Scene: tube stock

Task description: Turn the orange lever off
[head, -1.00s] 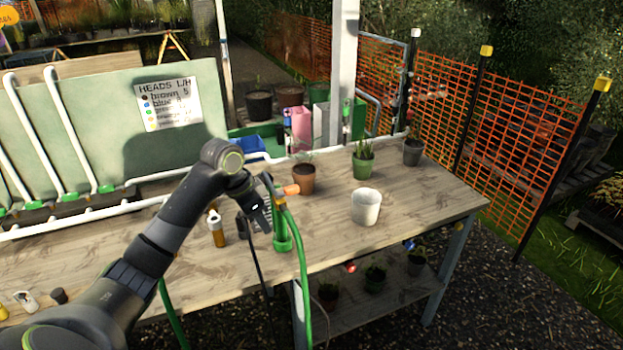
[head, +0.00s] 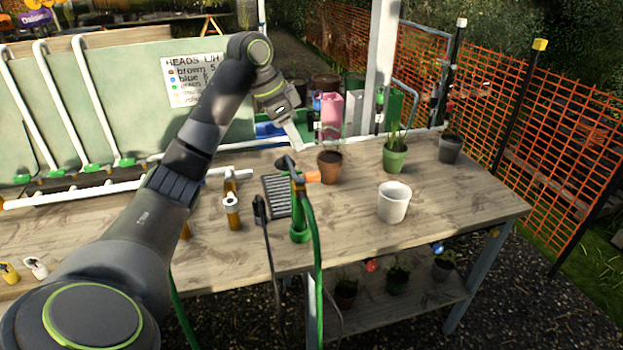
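The orange lever (head: 313,177) sticks out to the right from the top of a green upright fitting (head: 299,222) on the bench, level with the brown pot behind it. A green hose hangs from this fitting over the bench's front edge. My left gripper (head: 298,138) is above and behind the lever, apart from it, pointing down and to the right. Its fingers are seen edge-on and small, so I cannot tell whether they are open or shut. Nothing shows held in it. My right gripper is not in view.
A brown pot (head: 329,168) stands just behind the lever, a white pot (head: 393,203) to its right. A dark grate (head: 276,196) and a black-headed stake (head: 261,212) are left of the fitting. Green (head: 395,158) and grey pots (head: 450,149) stand farther right. The bench's right front is clear.

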